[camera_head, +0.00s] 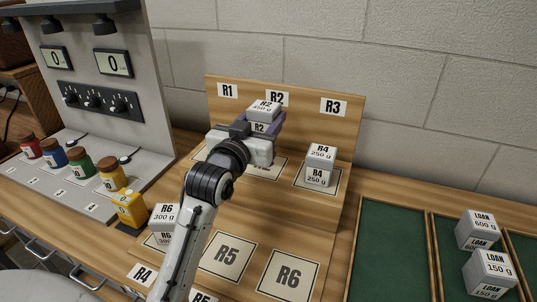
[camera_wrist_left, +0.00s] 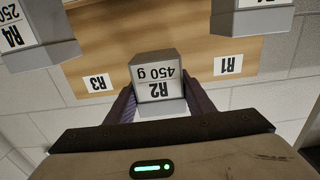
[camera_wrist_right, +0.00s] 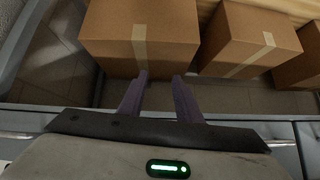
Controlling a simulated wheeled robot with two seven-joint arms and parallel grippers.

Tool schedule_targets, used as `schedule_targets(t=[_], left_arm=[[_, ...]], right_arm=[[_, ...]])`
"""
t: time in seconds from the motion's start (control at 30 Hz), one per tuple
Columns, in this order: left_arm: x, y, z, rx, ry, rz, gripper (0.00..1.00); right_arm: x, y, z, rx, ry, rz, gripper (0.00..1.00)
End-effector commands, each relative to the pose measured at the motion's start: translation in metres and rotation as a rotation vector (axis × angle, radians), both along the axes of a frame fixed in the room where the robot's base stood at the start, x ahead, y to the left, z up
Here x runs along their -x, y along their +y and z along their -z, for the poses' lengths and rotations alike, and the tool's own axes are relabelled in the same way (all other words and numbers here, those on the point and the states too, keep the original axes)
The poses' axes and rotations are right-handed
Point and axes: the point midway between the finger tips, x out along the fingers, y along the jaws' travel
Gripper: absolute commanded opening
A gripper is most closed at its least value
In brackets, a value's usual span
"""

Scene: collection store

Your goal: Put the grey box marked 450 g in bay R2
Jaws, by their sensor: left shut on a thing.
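The grey box marked R2 450 g (camera_head: 264,107) is held up in front of the wooden back panel, below the R2 sign (camera_head: 277,98). My left gripper (camera_head: 260,120) is shut on it, and the left wrist view shows the box (camera_wrist_left: 157,78) between both fingers (camera_wrist_left: 158,102). Below the box, the mat of bay R2 (camera_head: 265,173) is largely hidden by my left gripper; I see only part of its marking. My right gripper (camera_wrist_right: 160,88) shows only in the right wrist view. It is open and empty, its fingers apart.
A grey R4 250 g box (camera_head: 319,166) stands on the mat under the R3 sign. A grey R6 300 g box (camera_head: 163,216) stands at the lower step's left. Mats R5 (camera_head: 227,256) and R6 (camera_head: 289,275) look bare. Cardboard boxes (camera_wrist_right: 140,35) face my right gripper.

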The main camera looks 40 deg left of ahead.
Motion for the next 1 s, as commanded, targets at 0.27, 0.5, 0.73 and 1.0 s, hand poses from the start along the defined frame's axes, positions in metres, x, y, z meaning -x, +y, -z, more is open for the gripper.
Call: schedule_targets(t=[0.27, 0.5, 0.73, 1.0], left_arm=[[0.001, 0.0, 0.043, -0.001, -0.003, -0.001, 0.12], [0.001, 0.0, 0.073, 0.001, -0.001, 0.0, 0.12], [0.001, -0.001, 0.082, 0.0, -0.006, 0.0, 0.12], [0.001, -0.001, 0.088, 0.0, 0.001, 0.0, 0.5]], right_arm=[[0.003, 0.0, 0.007, 0.001, 0.008, 0.0, 0.31], [0.003, 0.0, 0.01, 0.001, 0.009, 0.0, 0.31], [0.003, 0.0, 0.01, 0.001, 0.008, 0.0, 0.31], [0.003, 0.0, 0.011, 0.001, 0.007, 0.0, 0.31]])
